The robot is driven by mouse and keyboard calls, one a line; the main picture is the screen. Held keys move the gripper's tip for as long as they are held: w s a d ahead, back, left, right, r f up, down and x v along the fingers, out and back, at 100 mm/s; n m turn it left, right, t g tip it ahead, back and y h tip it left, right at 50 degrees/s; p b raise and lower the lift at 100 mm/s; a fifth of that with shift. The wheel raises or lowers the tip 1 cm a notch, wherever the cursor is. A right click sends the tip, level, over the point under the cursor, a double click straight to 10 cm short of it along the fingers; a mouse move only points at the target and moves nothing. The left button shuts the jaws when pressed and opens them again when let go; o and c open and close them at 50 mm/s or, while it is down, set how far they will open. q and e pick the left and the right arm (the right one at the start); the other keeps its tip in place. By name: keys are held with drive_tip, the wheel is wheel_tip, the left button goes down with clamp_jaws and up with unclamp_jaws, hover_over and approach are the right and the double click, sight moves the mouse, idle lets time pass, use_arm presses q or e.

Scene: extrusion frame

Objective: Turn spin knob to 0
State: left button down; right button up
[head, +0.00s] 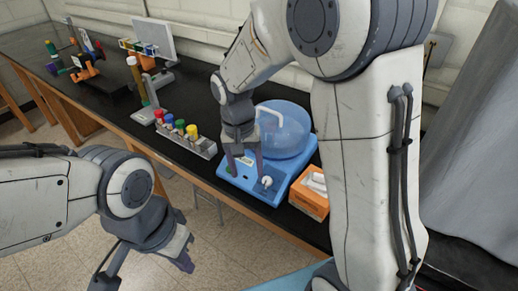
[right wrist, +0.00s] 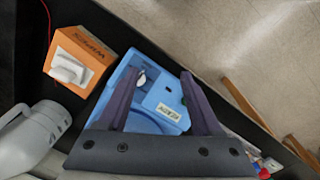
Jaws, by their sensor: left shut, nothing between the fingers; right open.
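The blue spin device (head: 240,183) with a translucent blue dome (head: 285,130) sits near the front edge of the black bench. Its white knob (head: 266,182) is on the front right of its top. In the right wrist view the knob (right wrist: 141,79) lies close to the left finger; its exact setting is too small to read. My right gripper (head: 246,168) points down over the device front, open and empty; it also shows in the right wrist view (right wrist: 160,75). I cannot tell whether it touches the knob. My left gripper (head: 185,262) is shut and empty, away over the floor.
An orange wipes box (head: 309,198) stands right of the device. A grey rack with coloured-cap tubes (head: 186,136) stands to its left. A grey jug (right wrist: 32,135) shows in the right wrist view. More lab gear stands farther left along the bench.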

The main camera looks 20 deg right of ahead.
sight(267, 179)
drive_tip(key=w+d+m+p, duration=0.2)
drive_tip(key=w+d+m, duration=0.15)
drive_tip(key=d, duration=0.25)
use_arm(q)
wheel_tip(267, 179, up, 6)
drive_tip(key=p, duration=0.2)
drive_tip(key=shift+r, duration=0.15)
use_arm(e)
drive_tip(key=f, duration=1)
drive_tip(key=shift+d, duration=0.3)
clamp_jaws()
